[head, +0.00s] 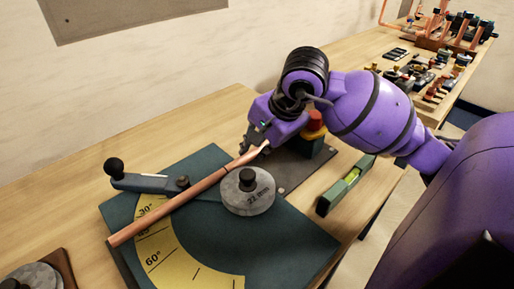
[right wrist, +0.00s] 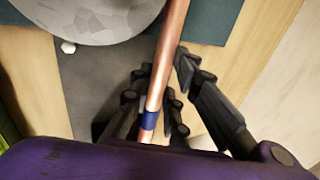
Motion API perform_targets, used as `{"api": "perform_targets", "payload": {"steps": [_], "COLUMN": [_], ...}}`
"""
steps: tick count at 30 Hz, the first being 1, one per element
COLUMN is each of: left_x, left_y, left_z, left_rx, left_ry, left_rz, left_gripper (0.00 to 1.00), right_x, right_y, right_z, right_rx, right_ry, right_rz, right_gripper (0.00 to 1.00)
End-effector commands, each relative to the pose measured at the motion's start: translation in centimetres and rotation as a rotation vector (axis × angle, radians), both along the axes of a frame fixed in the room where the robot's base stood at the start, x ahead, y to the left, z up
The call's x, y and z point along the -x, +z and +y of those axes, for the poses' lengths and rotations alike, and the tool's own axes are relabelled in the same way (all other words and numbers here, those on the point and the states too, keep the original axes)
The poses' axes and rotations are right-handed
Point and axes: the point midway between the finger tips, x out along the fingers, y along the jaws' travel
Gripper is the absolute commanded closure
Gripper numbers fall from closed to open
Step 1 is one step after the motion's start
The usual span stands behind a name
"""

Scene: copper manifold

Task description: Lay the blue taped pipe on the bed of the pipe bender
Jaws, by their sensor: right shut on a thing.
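The pipe bender (head: 290,248) is a dark green plate with a yellow angle scale, a round grey die (head: 248,192) marked 22 mm and a lever (head: 150,182) with a black knob. The blue taped pipe (head: 185,200) is copper and extends diagonally over the plate, between lever and die. My right gripper (head: 256,142) is shut on the pipe near its far end. In the right wrist view the pipe (right wrist: 166,70) runs between the fingers, with its blue tape (right wrist: 149,120) close to the palm. I cannot tell whether the pipe touches the bed. My left gripper is out of view.
A red and yellow button box (head: 315,128) stands behind my right gripper. A green level (head: 347,185) lies right of the bender. A grey disc (head: 35,276) sits at the lower left. Fittings and copper pipework (head: 440,40) fill the far table.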

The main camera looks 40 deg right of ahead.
Motion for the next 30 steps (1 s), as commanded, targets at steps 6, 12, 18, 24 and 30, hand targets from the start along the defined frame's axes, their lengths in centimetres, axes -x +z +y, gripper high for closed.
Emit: {"api": "perform_targets", "payload": {"steps": [6, 12, 18, 24, 30], "left_x": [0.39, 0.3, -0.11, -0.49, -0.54], "left_y": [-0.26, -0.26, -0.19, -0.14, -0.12], "left_z": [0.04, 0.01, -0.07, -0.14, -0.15], "left_rx": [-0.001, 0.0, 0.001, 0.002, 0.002], "left_ry": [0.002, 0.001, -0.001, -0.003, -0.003], "left_rz": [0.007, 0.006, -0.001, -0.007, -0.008], "left_gripper": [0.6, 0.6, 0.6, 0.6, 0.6], "right_x": [-0.05, -0.06, -0.06, -0.05, -0.01], "right_y": [0.0, 0.05, 0.05, 0.03, -0.04], "right_z": [-0.47, -0.54, -0.52, -0.51, -0.51], "right_rx": [0.002, 0.001, 0.001, 0.001, 0.0], "right_ry": [-0.001, 0.0, 0.0, 0.0, -0.001], "right_rz": [-0.001, -0.001, -0.001, 0.0, 0.001], "right_gripper": [1.0, 1.0, 0.68, 0.62, 0.49]}}
